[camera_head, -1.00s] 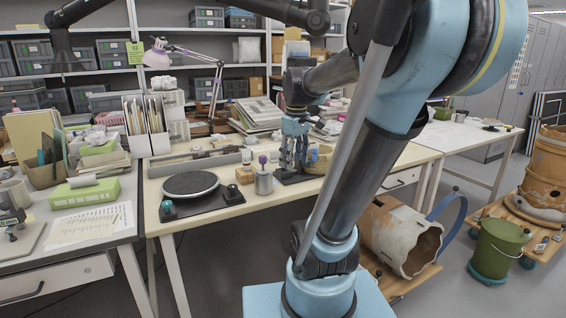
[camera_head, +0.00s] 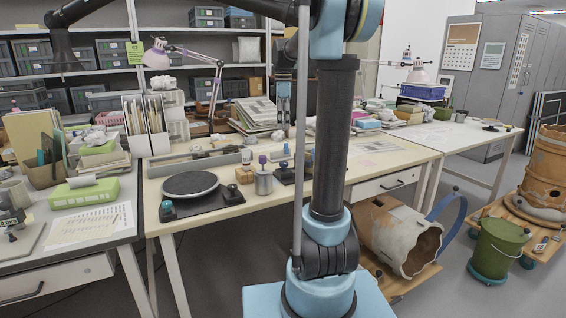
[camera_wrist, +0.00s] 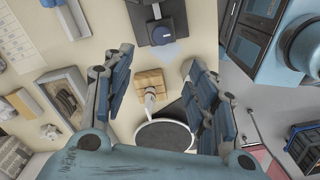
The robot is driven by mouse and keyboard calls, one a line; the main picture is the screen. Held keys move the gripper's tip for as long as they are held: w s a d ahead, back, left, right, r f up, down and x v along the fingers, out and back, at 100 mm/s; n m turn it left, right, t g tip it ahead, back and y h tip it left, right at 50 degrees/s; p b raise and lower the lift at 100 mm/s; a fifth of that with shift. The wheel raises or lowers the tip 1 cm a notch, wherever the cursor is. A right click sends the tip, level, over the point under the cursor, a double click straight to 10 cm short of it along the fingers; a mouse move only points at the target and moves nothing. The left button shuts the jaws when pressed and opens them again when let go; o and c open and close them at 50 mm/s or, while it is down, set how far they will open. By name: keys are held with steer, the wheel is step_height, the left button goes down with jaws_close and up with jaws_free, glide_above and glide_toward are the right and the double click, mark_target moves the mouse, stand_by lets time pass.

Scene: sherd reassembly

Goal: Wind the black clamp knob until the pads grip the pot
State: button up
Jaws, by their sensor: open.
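My gripper (camera_head: 284,92) hangs raised above the back of the cream worktable in the head view. In the wrist view its two fingers are spread apart (camera_wrist: 157,62), with nothing between them. A small black-based stand with a blue upper part (camera_head: 285,172) sits on the table below it. In the wrist view, a dark base with a rounded dark blue part (camera_wrist: 172,26) lies at the top, beyond the fingertips. I cannot tell for sure which part is the clamp knob. No pot between pads can be made out; my arm hides part of the table.
A black turntable (camera_head: 190,185) stands front left on the worktable (camera_head: 380,160), also low in the wrist view (camera_wrist: 163,136). Wooden blocks (camera_head: 245,174) and a metal can (camera_head: 263,183) stand near the stand. A grey tray (camera_head: 200,162) and stacked papers (camera_head: 255,113) lie behind.

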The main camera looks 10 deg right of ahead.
mark_target(283, 162)
step_height(283, 162, down, 17)
steer(key=shift+r, duration=0.1)
stand_by(0.5)
steer(key=c, duration=1)
